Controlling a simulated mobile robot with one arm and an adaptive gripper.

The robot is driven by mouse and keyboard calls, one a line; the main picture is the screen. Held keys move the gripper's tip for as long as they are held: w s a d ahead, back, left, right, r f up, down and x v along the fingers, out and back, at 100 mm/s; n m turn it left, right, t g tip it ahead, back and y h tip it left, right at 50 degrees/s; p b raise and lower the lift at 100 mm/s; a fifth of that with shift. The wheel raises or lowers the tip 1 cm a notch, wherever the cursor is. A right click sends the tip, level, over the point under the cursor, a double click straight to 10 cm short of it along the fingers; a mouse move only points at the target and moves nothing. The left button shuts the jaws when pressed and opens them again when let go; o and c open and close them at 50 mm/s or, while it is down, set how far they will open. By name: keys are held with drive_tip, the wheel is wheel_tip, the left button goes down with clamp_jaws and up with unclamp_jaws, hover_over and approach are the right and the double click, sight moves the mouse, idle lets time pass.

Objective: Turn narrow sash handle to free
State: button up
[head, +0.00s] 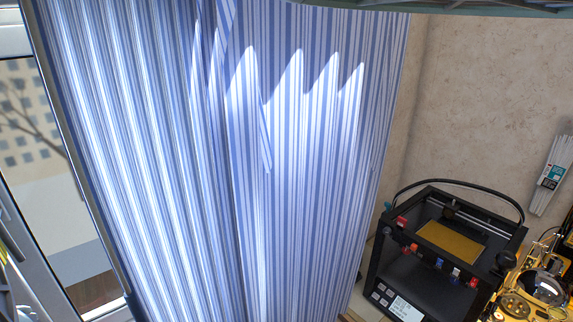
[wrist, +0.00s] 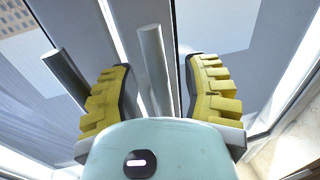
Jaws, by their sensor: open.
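In the wrist view my gripper (wrist: 157,68) is open, with a yellow ribbed finger on each side. A grey bar-shaped handle (wrist: 151,58) stands between the fingers on the window frame, with a gap to either finger visible. I cannot tell whether its lower end touches my gripper, because my pale green gripper body hides it. A second, darker handle (wrist: 66,76) on a pale mount is left of the left finger. Which of the two is the narrow sash's handle is not certain from these views. In the head view neither handle shows clearly.
A blue-and-white striped curtain (head: 310,150) covers the middle of the head view. The window (head: 55,185) is at its left. A black 3D printer (head: 440,255) stands at the lower right, beside a yellow-and-clear device (head: 540,290). Bare wall (head: 480,100) is above them.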

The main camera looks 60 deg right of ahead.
clamp_jaws()
idle(0.3)
drive_tip(key=shift+a+f+b, duration=0.15)
drive_tip(key=shift+b, duration=0.2)
drive_tip(key=w+a+r+m+t+h+b, duration=0.1)
drive_tip(key=a+r+m+h+b, duration=0.3)
drive_tip(key=m+b, duration=0.9)
drive_tip(key=shift+w+a+r+m, duration=0.6)
drive_tip(key=shift+a+r+m, duration=1)
drive_tip(key=shift+m, duration=2)
drive_tip(key=shift+d+r, duration=0.25)
drive_tip(key=shift+r, duration=0.05)
drive_tip(key=shift+c, duration=0.3)
unclamp_jaws()
drive_tip(key=shift+f, duration=0.1)
